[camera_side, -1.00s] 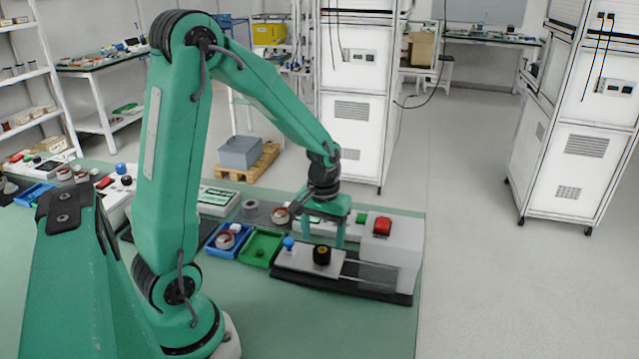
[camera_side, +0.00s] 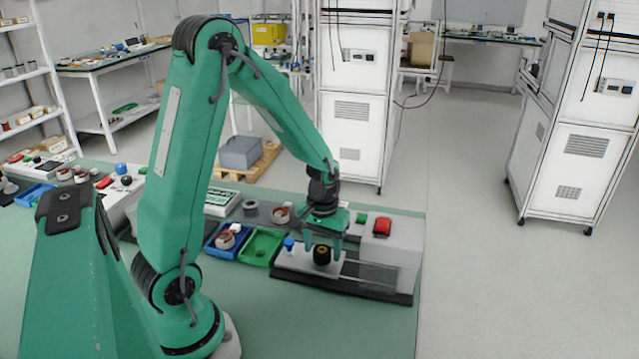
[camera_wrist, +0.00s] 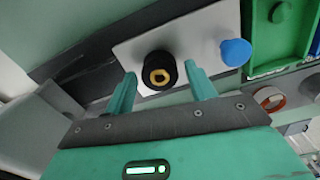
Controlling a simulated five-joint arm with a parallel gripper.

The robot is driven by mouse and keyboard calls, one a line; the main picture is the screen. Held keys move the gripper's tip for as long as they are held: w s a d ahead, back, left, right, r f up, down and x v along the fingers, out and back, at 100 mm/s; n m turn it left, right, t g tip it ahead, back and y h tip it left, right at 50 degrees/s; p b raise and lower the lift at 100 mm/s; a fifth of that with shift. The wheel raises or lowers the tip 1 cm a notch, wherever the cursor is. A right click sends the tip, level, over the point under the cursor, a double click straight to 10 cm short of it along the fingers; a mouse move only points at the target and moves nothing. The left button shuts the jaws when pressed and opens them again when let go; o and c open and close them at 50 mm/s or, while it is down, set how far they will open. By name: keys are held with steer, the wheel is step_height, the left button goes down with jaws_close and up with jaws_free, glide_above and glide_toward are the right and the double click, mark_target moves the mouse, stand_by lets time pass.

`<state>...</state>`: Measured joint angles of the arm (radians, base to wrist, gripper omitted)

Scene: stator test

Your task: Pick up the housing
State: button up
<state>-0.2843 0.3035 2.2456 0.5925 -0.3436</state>
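A black round part with a gold centre, probably the housing (camera_side: 321,255), stands on a light plate (camera_wrist: 205,40) of the test fixture. In the wrist view the black part (camera_wrist: 160,72) sits between my fingers, nearer their tips. My gripper (camera_side: 322,248) is over the plate, pointing down, with one finger on each side of the black part. In the wrist view my gripper (camera_wrist: 161,80) is open, with gaps beside the part. It holds nothing. I cannot tell the exact height of the fingertips above the plate.
A blue knob (camera_side: 289,244) stands left of the black part. A green tray (camera_side: 259,247) and a blue tray (camera_side: 226,236) holding a ring part lie further left. A white box with a red button (camera_side: 382,226) stands close on the right.

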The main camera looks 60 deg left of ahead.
mark_target(322, 249)
steer(key=c, duration=0.8)
steer(key=shift+r, duration=0.15)
steer(key=shift+r, duration=0.8)
step_height(322, 249, up, 2)
steer(key=shift+r, duration=0.1)
steer(key=s+d+r, duration=0.3)
steer(key=d+r, duration=0.4)
steer(key=d, duration=0.4)
steer(key=shift+d, duration=0.15)
